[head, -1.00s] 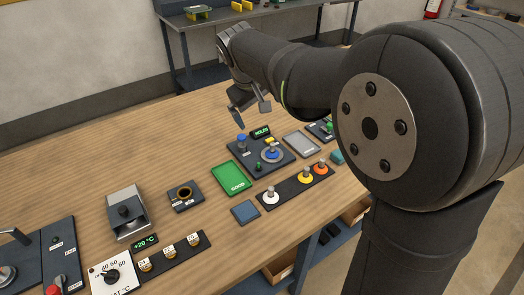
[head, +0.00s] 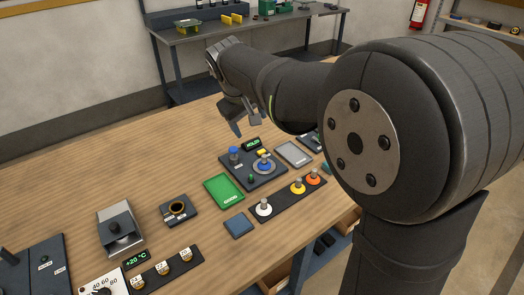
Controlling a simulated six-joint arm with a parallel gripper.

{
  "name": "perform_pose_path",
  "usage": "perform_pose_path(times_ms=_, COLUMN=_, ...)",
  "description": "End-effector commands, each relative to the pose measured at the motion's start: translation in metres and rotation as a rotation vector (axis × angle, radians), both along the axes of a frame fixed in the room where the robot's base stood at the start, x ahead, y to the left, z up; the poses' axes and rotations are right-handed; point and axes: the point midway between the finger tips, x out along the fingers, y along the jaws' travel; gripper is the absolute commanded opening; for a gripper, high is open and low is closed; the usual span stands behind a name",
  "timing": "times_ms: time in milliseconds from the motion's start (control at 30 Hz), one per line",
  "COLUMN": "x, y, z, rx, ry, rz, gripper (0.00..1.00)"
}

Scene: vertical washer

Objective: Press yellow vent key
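A dark panel (head: 238,174) on the wooden bench carries a small green-lit display (head: 251,143), a blue cylinder (head: 235,153), a round steel and blue fitting (head: 264,165) and a green button (head: 251,178). A small yellow key (head: 263,153) shows on this panel, just behind the round fitting and partly hidden by it. My gripper (head: 246,123) hangs above the far edge of the panel, fingers pointing down. Its two fingers are apart with nothing between them. It appears clear of the key.
A green tray (head: 223,190), a blue pad (head: 239,225) and a strip with white, yellow and orange knobs (head: 298,187) lie in front. A grey tray (head: 293,153) is at right. A brown ring holder (head: 177,208) and a metal box (head: 120,232) stand left. Bench is clear at far left.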

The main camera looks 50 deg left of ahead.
Motion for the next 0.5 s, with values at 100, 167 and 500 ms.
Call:
perform_pose_path(times_ms=100, x=0.0, y=0.0, z=0.0, rx=0.0, ry=0.0, rz=0.0, gripper=0.43)
perform_pose_path(times_ms=167, x=0.0, y=0.0, z=0.0, rx=0.0, ry=0.0, rz=0.0, gripper=0.31)
perform_pose_path(times_ms=500, x=0.0, y=0.0, z=0.0, rx=0.0, ry=0.0, rz=0.0, gripper=0.0)
